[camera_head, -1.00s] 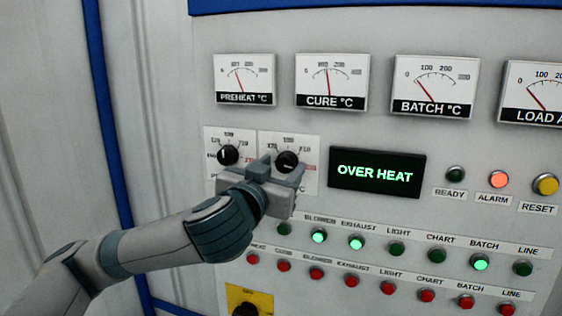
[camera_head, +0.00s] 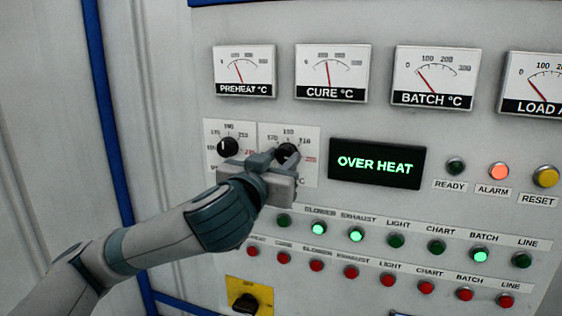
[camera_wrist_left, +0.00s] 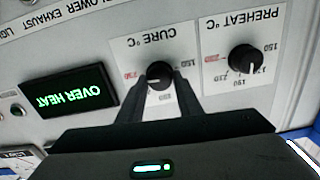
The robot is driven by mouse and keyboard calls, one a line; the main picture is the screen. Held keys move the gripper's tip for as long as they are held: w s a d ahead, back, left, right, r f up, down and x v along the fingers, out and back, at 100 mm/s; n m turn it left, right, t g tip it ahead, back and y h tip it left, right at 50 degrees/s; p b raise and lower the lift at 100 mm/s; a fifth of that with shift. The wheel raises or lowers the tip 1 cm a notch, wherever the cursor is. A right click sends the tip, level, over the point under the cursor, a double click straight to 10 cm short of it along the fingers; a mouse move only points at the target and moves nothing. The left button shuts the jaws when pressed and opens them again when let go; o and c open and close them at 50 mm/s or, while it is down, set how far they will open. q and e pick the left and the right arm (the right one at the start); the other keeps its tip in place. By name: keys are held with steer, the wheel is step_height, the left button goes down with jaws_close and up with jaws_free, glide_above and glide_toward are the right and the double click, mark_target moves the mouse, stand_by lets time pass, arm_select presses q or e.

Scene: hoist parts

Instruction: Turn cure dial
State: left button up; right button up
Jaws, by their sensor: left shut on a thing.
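The cure dial (camera_head: 287,151) is a round black knob on a white scale plate, right of the preheat dial, partly covered by my left gripper. It also shows upside down in the left wrist view (camera_wrist_left: 159,74), under the CURE °C label. My left gripper (camera_head: 277,158) comes from the lower left, its two grey fingers on either side of the knob, shut on it. The fingers also show in the left wrist view (camera_wrist_left: 158,98). The CURE °C gauge (camera_head: 331,72) above has its needle near the middle. My right gripper is not in view.
The preheat dial (camera_head: 228,146) sits close on the left. A green OVER HEAT display (camera_head: 376,163) is on the right. The orange ALARM lamp (camera_head: 499,172) glows. Rows of green and red buttons lie below, with a black switch on a yellow plate (camera_head: 249,296) under them.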

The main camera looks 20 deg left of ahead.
arm_select(q)
steer(key=shift+f+n+b, duration=0.15)
steer(key=shift+n+b, duration=0.5)
steer(key=shift+n, duration=1.35)
steer(key=n, duration=0.2)
steer(key=shift+n, duration=0.3)
steer(key=shift+a+n+p, duration=0.1)
steer(key=shift+n+p, duration=0.4)
steer(key=shift+n, duration=0.8)
steer(key=o, duration=1)
steer(key=shift+o, duration=0.2)
